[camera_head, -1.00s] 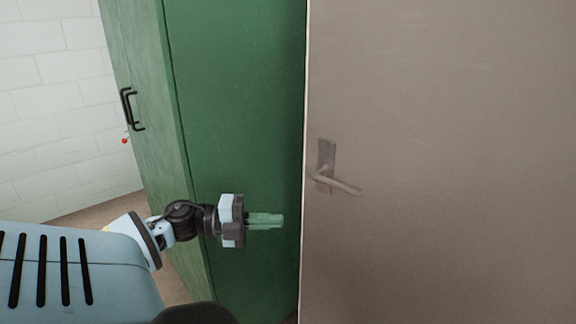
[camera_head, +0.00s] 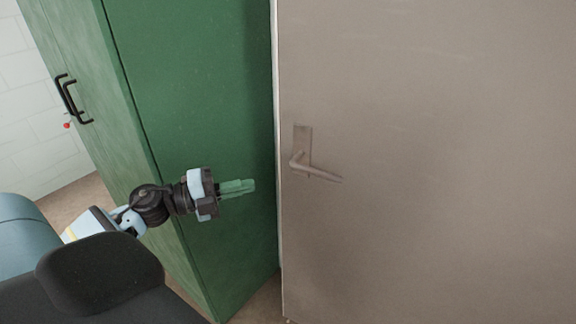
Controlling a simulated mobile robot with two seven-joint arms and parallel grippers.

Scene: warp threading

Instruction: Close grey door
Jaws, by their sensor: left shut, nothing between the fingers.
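The grey door (camera_head: 420,220) is a flat grey-brown panel filling the right half of the head view. Its lever handle (camera_head: 315,173) sits on a small plate near the door's left edge. My left gripper (camera_head: 252,185) is shut and empty, with its pale green fingers pointing right toward the door's left edge. It appears in front of the green cabinet's side, left of the handle and apart from it. My right gripper is not in view.
A tall green cabinet (camera_head: 195,80) stands left of the door, with black handles (camera_head: 70,98) on its front. A white brick wall (camera_head: 25,120) is behind it at far left. Brown floor (camera_head: 262,305) shows in a narrow gap between cabinet and door.

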